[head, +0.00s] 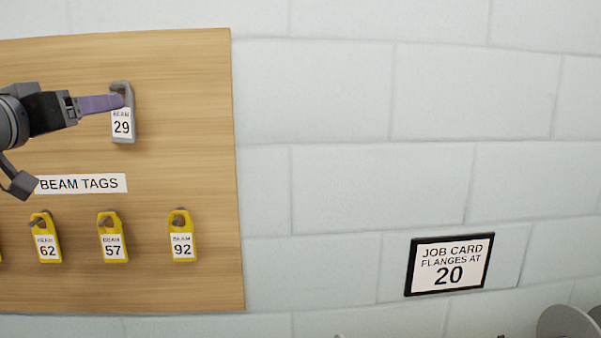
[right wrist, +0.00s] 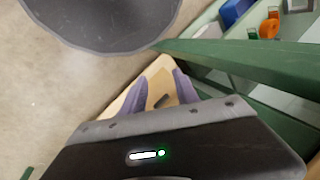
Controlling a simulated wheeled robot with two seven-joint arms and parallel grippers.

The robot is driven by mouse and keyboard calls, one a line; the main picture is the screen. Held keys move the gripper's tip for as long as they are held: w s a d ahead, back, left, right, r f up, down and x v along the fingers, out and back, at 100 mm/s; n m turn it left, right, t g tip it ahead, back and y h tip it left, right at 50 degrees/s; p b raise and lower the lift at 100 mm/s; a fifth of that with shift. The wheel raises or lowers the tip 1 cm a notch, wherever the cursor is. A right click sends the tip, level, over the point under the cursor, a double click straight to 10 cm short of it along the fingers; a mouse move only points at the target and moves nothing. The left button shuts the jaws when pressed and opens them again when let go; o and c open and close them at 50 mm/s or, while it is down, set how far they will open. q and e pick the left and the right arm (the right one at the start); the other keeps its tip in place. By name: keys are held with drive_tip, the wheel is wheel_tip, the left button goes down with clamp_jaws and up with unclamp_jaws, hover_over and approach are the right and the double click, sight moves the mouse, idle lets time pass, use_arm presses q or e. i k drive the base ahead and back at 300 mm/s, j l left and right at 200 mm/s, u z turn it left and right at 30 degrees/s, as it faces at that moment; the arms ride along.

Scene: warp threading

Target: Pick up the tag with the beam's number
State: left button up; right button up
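A grey tag (head: 123,130) labelled "BEAM 29" hangs upright on the upper part of a wooden board in the head view. My left gripper (head: 122,101) comes in from the left, its purple finger at the tag's upper part and covering some of it. The fingers overlap from this side, so I cannot tell whether they are closed on the tag. Below hang yellow tags 62 (head: 47,247), 57 (head: 112,247) and 92 (head: 182,245) on pegs. My right gripper (right wrist: 154,83) shows its two purple fingers apart in the right wrist view, with nothing held between them.
The wooden board (head: 200,120) carries a "BEAM TAGS" label (head: 82,183). Another yellow tag is cut off at the left edge. In the right wrist view a green frame member (right wrist: 240,58) and a dark round object (right wrist: 105,22) are close.

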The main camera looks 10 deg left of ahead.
sight(182, 243)
drive_tip(key=k, duration=1)
